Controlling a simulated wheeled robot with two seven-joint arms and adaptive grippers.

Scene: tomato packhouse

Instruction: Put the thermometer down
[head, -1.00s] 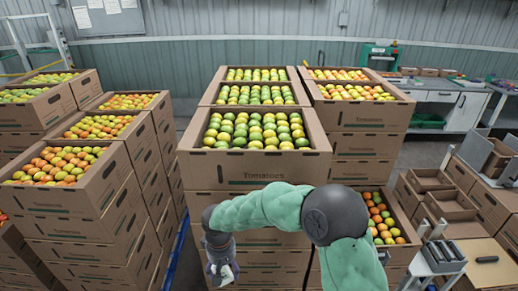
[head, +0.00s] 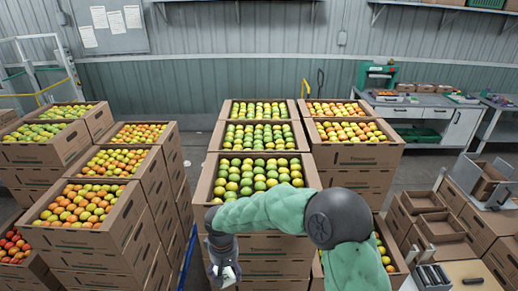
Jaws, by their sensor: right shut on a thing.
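My right gripper (head: 224,273) hangs fingers down at the bottom of the head view, in front of the middle stack of tomato crates. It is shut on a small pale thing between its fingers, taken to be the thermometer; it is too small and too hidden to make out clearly. My green right arm (head: 270,212) covers part of the middle stack's front. My left gripper is not in view.
Stacked tomato crates stand at the left (head: 128,212) and in the middle (head: 305,176). At right is a surface with a tan board (head: 462,270), a dark item on it (head: 473,281), and a grey slotted rack (head: 432,277). Empty cartons (head: 440,226) stand behind. A workbench (head: 420,108) is at the back.

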